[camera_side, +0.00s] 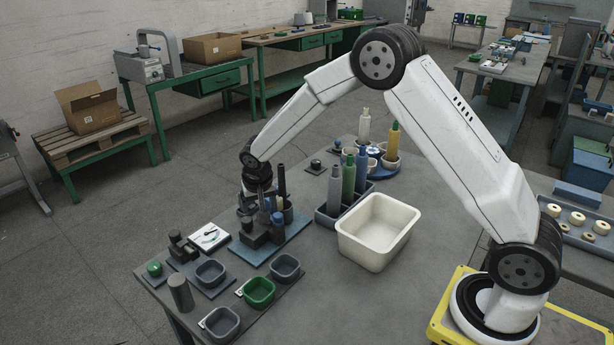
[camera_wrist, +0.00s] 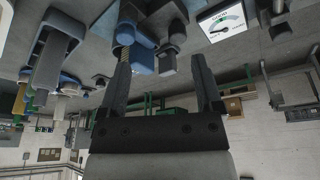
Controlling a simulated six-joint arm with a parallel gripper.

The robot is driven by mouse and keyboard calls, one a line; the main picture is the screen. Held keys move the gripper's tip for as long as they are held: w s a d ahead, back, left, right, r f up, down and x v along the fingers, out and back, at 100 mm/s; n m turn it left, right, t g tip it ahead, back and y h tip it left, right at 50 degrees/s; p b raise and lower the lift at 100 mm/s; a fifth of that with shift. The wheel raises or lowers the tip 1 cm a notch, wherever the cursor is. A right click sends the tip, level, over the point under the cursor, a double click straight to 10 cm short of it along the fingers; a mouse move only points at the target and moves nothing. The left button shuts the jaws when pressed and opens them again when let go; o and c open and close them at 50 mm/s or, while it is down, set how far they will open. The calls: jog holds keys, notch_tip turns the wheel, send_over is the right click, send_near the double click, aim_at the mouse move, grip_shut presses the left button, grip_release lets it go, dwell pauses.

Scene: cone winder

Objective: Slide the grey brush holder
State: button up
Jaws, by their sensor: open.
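My gripper (camera_wrist: 161,62) is open in the wrist view, its two dark fingers apart with nothing held between them. In the side view my gripper (camera_side: 262,197) points down at the cone winder (camera_side: 258,232), a dark grey machine on a blue base plate. Blue and grey winder parts (camera_wrist: 143,58) show close beyond the fingertips in the wrist view. I cannot clearly pick out the grey brush holder; it may be among the dark grey parts under my gripper, partly hidden by the fingers. I cannot tell whether a finger touches any part.
A cream bin (camera_side: 378,232) and a dark rack with grey, green and blue cones (camera_side: 348,180) stand to the right. Grey cups and a green cup (camera_side: 259,291) sit in front. A white dial (camera_side: 209,236) and a green button (camera_side: 154,268) lie to the left.

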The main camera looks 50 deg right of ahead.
aim_at(246, 220)
jog(key=w+d+f+m+h, duration=0.1)
jog(key=w+f+m, duration=0.1)
jog(key=w+f, duration=0.3)
jog(key=shift+w+m, duration=0.4)
jog(key=shift+w, duration=0.75)
jog(key=shift+f, duration=0.15)
jog(key=shift+x, duration=3.8)
jog(key=shift+w, duration=0.1)
jog(key=shift+c, duration=0.2)
grip_shut()
